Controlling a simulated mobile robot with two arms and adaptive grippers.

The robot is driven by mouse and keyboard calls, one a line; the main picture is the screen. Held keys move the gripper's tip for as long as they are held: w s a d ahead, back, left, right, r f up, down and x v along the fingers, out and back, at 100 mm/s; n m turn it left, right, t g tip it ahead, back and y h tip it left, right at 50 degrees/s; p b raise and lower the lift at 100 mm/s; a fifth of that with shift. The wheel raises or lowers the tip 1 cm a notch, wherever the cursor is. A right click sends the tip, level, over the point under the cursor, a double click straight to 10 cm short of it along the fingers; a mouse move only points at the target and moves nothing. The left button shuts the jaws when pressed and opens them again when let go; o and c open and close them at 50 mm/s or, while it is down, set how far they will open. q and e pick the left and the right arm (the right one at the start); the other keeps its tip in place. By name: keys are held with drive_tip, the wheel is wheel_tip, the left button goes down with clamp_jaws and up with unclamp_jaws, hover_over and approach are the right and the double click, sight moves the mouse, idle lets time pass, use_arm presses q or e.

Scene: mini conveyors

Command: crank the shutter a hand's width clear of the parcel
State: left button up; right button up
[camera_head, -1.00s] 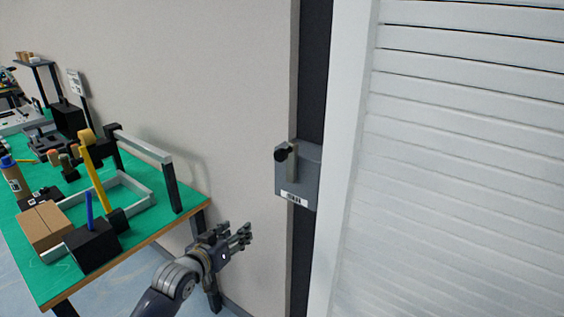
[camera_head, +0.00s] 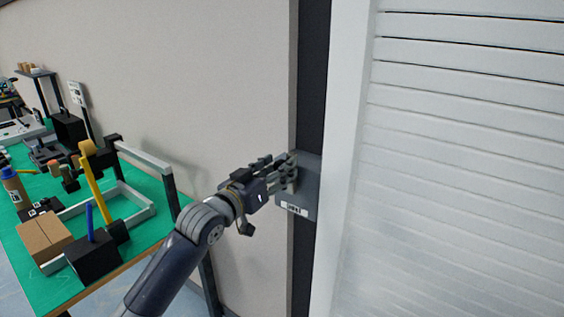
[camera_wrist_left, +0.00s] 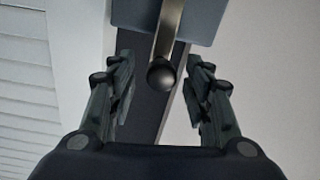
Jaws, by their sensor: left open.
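The white slatted shutter (camera_head: 460,150) fills the right of the head view; its bottom edge is out of frame. The grey crank box (camera_head: 309,190) is mounted beside the shutter's frame. My left gripper (camera_head: 290,172) is in front of the box and hides the crank there. In the left wrist view the crank's arm (camera_wrist_left: 168,35) comes down from the box and ends in a dark round knob (camera_wrist_left: 161,75). The open fingers (camera_wrist_left: 160,90) stand on either side of the knob with gaps. No parcel shows behind the shutter. My right gripper is not in view.
A green-topped table (camera_head: 160,222) stands at the left against the wall. It carries a cardboard box (camera_head: 44,238), a black block with a blue rod (camera_head: 92,255) and a yellow lever (camera_head: 95,180). The wall between table and crank box is bare.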

use_arm(q)
drive_tip(key=shift+x, duration=0.85)
drive_tip(key=shift+w+d, duration=0.2)
drive_tip(key=shift+w, duration=0.1)
clamp_jaws()
drive_tip(key=shift+s, duration=0.1)
